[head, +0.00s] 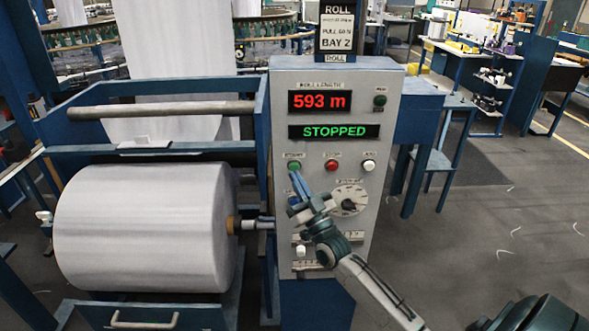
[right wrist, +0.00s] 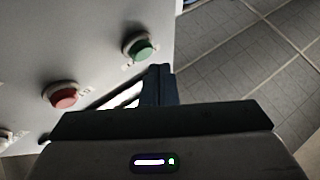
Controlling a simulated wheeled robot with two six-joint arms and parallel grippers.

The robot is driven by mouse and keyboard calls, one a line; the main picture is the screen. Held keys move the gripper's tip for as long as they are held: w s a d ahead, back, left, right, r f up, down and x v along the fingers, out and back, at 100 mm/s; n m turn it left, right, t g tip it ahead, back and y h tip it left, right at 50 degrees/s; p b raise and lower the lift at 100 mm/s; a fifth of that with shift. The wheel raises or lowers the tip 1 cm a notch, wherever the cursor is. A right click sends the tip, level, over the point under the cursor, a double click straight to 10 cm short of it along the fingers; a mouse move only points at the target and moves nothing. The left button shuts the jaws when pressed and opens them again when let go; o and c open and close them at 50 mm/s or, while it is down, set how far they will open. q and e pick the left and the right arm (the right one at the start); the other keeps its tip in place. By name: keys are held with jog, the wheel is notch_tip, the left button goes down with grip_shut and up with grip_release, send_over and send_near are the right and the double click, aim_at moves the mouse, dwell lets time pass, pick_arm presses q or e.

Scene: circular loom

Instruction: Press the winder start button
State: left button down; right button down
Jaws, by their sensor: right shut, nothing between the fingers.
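The green start button (head: 294,167) is at the left of a row on the grey winder panel (head: 385,95), under a label. In the right wrist view the green button (right wrist: 141,47) stands just beyond my fingertips. My right gripper (head: 296,178) is shut and empty, its fingertips just below the green button in the head view. In the right wrist view the shut fingers (right wrist: 158,75) point towards the button; I cannot tell if they touch it. The upper display (head: 320,102) reads 593 m and the lower display (head: 334,131) reads STOPPED. My left gripper is not in view.
A red button (head: 331,165) and a white button (head: 369,165) are to the right of the green one. A dial (head: 349,200) is below, partly beside my gripper. A large white roll (head: 145,228) is left of the panel. Open floor (head: 480,220) lies right.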

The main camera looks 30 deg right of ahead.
jog(key=shift+w, duration=0.1)
dwell(0.4)
jog(key=shift+w+d, duration=0.2)
jog(key=shift+w, duration=0.1)
jog(key=shift+w+d, duration=0.25)
jog(key=shift+w, duration=0.1)
dwell(0.8)
dwell(0.3)
jog(key=shift+s+a+p, duration=0.4)
jog(key=shift+s+a, duration=0.05)
jog(key=shift+s, duration=0.3)
jog(key=s+a, duration=0.1)
jog(key=s+p, duration=0.1)
jog(key=s+a+p, duration=0.1)
jog(key=s, duration=0.1)
jog(key=shift+s+a, duration=0.1)
jog(key=shift+a, duration=0.25)
